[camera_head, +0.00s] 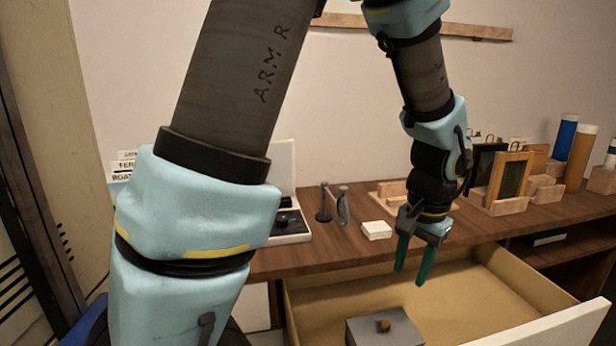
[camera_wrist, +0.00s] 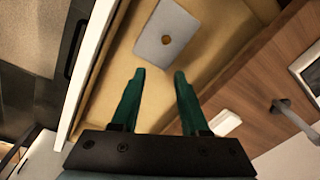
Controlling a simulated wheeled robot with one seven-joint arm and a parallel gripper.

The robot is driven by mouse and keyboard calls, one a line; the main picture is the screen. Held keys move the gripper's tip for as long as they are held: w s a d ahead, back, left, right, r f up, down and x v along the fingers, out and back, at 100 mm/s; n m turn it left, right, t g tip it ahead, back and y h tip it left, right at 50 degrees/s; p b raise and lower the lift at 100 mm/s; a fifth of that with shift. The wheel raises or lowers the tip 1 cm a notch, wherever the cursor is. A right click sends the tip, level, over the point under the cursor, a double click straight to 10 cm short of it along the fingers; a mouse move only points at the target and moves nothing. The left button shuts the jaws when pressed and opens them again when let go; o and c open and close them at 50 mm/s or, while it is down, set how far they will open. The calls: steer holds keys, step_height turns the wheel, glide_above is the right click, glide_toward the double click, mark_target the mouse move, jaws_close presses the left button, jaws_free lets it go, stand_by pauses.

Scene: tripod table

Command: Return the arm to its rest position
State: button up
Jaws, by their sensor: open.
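My arm spans the head view, bent down from the top towards the table. My gripper (camera_head: 414,262) has two green fingers, which point down over the open drawer (camera_head: 463,292). In the wrist view my gripper (camera_wrist: 160,88) shows its fingers spread apart with nothing between them. A grey box with a small brown knob (camera_head: 384,328) lies inside the drawer, below and apart from the fingers. The grey box also shows in the wrist view (camera_wrist: 168,24), beyond the fingertips.
The wooden table (camera_head: 345,240) carries a small white box (camera_head: 377,230), a dark stand (camera_head: 324,204), an open white case (camera_head: 290,226) and wooden racks with frames (camera_head: 507,178). Cylinders (camera_head: 580,155) stand at the right. The drawer's white front (camera_head: 560,328) juts out. A wooden rail (camera_head: 480,31) runs along the wall.

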steer(key=w+a+r+n+p, duration=0.1)
steer(key=a+r+n, duration=0.1)
steer(key=a, duration=0.7)
steer(key=w+a+r+n+p, duration=0.1)
steer(key=a+n, duration=0.3)
steer(key=a, duration=0.5)
steer(key=w+a+r+n+p, duration=0.1)
steer(key=a+r+n+p, duration=0.2)
steer(key=a, duration=0.6)
steer(key=shift+w+a+r, duration=0.25)
steer(key=shift+w+r, duration=0.15)
steer(key=shift+r, duration=0.1)
